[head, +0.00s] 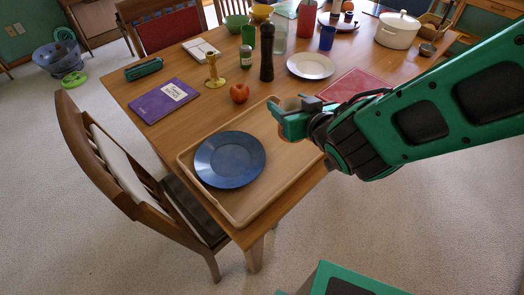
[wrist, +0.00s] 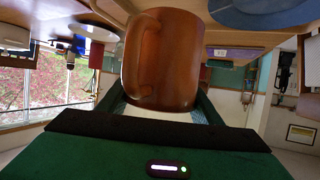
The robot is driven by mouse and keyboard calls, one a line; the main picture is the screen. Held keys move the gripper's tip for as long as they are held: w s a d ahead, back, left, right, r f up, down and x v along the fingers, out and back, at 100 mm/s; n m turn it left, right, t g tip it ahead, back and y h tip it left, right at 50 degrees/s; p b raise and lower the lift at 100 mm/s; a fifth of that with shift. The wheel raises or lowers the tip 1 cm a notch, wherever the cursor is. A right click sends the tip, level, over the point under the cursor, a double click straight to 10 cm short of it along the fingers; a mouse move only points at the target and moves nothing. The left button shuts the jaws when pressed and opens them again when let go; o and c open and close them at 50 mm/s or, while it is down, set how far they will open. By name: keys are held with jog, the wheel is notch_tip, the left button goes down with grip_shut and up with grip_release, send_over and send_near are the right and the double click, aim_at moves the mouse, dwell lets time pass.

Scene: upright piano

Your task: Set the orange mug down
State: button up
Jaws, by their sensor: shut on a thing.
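The orange mug (wrist: 176,62) fills the middle of the wrist view, with its handle toward the left. My gripper (head: 289,118) is shut on it, one finger on each side. My gripper is over the right part of a wooden tray (head: 262,205). Whether the mug touches the tray cannot be told. A blue plate (head: 230,160) lies on the tray's left part and also shows in the wrist view (wrist: 262,12).
An apple (head: 239,93), a dark pepper mill (head: 266,60) and a candle holder (head: 213,72) stand behind the tray. A red mat (head: 353,85) and white plate (head: 311,66) lie farther back. A chair (head: 110,165) is at left.

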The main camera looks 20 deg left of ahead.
jog(key=shift+s+a+r, duration=0.1)
jog(key=shift+s+a, duration=0.3)
jog(key=shift+w+a+f, duration=0.15)
jog(key=shift+a+f, duration=0.05)
jog(key=shift+w+a+f, duration=0.55)
jog(key=shift+w+f, duration=1.2)
jog(key=shift+f, duration=0.05)
jog(key=shift+w+a+f, duration=0.6)
jog(key=shift+w+f, duration=1.1)
jog(key=shift+f, duration=0.05)
jog(key=shift+w+a+f, duration=0.55)
jog(key=shift+w+f, duration=1.2)
jog(key=shift+f, duration=0.05)
jog(key=o, duration=1.3)
